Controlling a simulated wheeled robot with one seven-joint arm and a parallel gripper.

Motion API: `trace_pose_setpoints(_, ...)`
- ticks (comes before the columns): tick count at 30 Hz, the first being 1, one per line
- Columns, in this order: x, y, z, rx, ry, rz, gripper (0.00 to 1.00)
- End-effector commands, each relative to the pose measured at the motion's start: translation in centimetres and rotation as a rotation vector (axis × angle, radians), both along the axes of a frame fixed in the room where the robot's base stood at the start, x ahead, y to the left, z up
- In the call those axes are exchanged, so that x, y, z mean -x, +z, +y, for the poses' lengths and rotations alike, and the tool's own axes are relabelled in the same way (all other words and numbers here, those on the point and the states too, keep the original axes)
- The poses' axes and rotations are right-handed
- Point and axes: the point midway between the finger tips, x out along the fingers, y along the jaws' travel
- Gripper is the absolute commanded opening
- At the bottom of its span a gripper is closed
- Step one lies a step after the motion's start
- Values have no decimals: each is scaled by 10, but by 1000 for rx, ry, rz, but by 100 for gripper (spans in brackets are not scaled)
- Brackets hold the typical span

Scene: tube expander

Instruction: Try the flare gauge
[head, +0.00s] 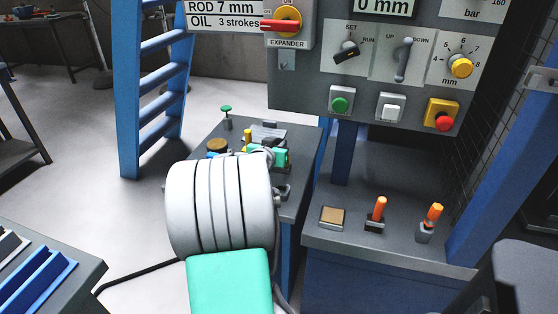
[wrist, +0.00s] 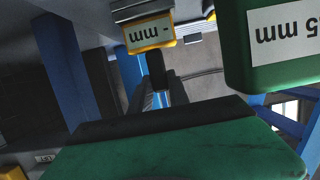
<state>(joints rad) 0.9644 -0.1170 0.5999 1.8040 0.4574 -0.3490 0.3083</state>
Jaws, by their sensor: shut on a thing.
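My gripper (head: 270,154), in the head view, is low over the small grey stand, partly hidden by my white arm joint. In the wrist view two dark fingers (wrist: 153,84) reach from the green hand, close together at a small dark piece (wrist: 156,66); what this piece is I cannot make out. A yellow block (wrist: 151,35) with an upside-down "mm" label sits just beyond the tips. A green block (wrist: 275,50) labelled "5 mm" is close at the right. I cannot tell which of these is the flare gauge.
The grey stand (head: 304,148) also holds a green-topped post (head: 226,114) and a round brown-topped piece (head: 217,145). At right a bench (head: 345,242) bears two orange-handled tools (head: 377,210) (head: 432,218) and a brown pad (head: 332,216). The control panel (head: 300,75) hangs above.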

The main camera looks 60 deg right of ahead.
Motion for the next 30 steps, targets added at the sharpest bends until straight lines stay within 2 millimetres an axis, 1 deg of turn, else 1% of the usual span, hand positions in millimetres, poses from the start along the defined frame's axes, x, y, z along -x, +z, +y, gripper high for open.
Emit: trace_pose_setpoints(30, 0, 15, 0, 2, 0, -1, 0)
